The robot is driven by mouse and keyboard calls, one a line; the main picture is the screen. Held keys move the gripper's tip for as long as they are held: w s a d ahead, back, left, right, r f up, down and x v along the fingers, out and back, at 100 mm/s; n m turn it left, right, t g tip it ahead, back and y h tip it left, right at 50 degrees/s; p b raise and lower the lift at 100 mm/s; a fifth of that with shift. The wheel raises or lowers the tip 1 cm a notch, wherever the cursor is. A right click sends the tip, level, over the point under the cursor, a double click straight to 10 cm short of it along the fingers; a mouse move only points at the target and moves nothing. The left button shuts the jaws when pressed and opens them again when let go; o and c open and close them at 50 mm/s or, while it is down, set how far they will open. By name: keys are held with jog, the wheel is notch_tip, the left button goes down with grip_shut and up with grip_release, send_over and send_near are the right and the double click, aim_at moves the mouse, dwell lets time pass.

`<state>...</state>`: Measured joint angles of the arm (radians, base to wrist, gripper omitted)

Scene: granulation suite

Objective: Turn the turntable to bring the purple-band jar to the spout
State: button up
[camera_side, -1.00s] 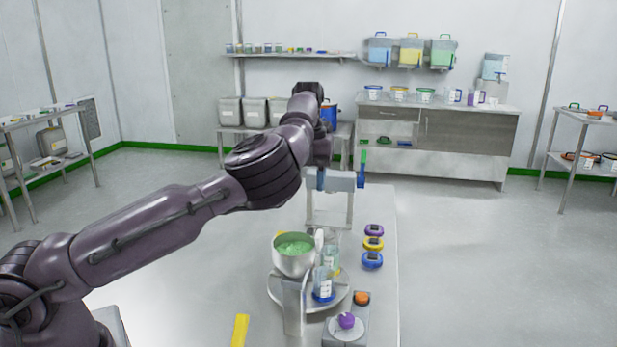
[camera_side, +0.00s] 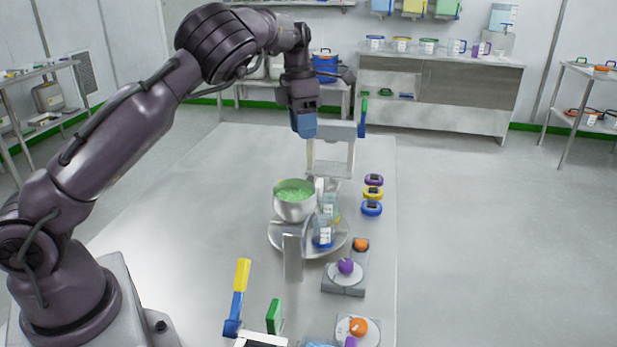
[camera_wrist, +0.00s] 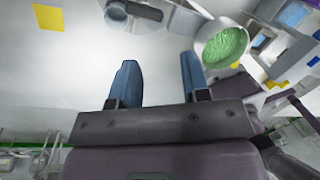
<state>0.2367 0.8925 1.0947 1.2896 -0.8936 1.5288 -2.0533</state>
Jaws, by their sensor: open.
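The turntable (camera_side: 277,240) is a round pale metal disc on the table. A clear jar with a blue band (camera_side: 323,238) stands at its front right, and another clear jar (camera_side: 330,205) stands behind it. I cannot make out a purple band on any jar; part of the disc is hidden. A metal bowl of green granules (camera_side: 294,205) sits above the disc and hides the spout; it also shows in the wrist view (camera_wrist: 225,45). My gripper (camera_side: 304,128) points down behind and above the bowl, clear of the turntable. In the wrist view its blue fingers (camera_wrist: 158,78) are apart and empty.
A pale frame (camera_side: 331,158) stands behind the turntable. Purple (camera_side: 374,180), yellow (camera_side: 373,193) and blue (camera_side: 371,208) round items lie to its right. A plate with a purple knob (camera_side: 346,267) is in front. The table's left is clear.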

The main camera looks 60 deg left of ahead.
aim_at(308, 179)
jog(key=f+m, duration=0.4)
jog(key=m, duration=0.4)
jog(key=f+m+y, duration=0.1)
jog(key=f+m, duration=0.3)
jog(key=m, duration=0.4)
jog(key=w+f+m+y, duration=0.1)
jog(key=f+m, duration=0.4)
jog(key=m, duration=0.3)
jog(key=shift+d, duration=0.15)
grip_shut()
